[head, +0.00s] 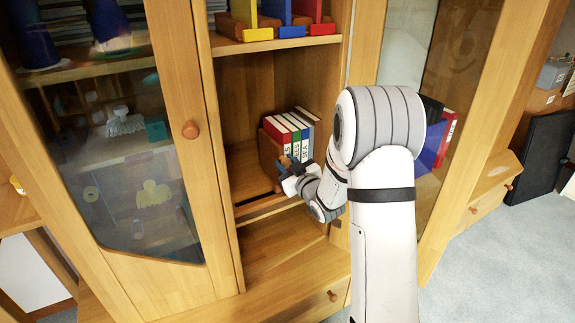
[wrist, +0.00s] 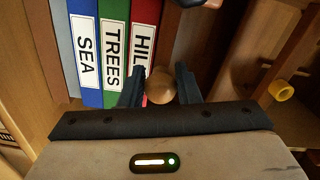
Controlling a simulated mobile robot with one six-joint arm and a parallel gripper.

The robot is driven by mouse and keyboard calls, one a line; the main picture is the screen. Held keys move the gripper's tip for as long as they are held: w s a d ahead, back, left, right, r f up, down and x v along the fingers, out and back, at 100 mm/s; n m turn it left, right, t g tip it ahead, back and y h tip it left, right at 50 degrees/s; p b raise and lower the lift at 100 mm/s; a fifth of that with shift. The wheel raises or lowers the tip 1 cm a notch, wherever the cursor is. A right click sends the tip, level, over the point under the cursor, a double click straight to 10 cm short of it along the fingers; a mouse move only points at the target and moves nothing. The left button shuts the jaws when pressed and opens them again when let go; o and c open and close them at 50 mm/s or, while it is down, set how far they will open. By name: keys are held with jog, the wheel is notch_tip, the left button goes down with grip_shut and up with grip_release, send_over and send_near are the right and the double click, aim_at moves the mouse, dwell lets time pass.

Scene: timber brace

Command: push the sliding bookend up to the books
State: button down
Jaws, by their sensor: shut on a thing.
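Several upright books stand in the middle shelf bay. In the wrist view I read SEA on the blue book (wrist: 86,45), TREES on the green book (wrist: 115,45) and part of HILL on the red book (wrist: 145,40). The red book also shows in the head view (head: 276,134). The brown wooden bookend (head: 267,149) stands beside the red book; I cannot tell whether they touch. My gripper (wrist: 160,88) is shut on the bookend's round wooden knob (wrist: 161,86), with one dark finger on each side. In the head view my gripper (head: 292,180) partly hides the bookend's lower part.
A glass door (head: 130,150) with a round knob (head: 190,129) is at the left. Colored items (head: 290,15) stand on the shelf above. Bare shelf (head: 247,178) lies left of the bookend. Another glass pane is right of my arm.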

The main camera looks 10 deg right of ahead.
jog(key=shift+a+b, duration=0.15)
jog(key=shift+b, duration=0.25)
jog(key=c, duration=1.1)
grip_release()
jog(key=shift+s, duration=0.15)
jog(key=p+v, duration=0.1)
jog(key=v, duration=0.6)
jog(key=shift+s, duration=0.3)
jog(key=shift+r, duration=0.1)
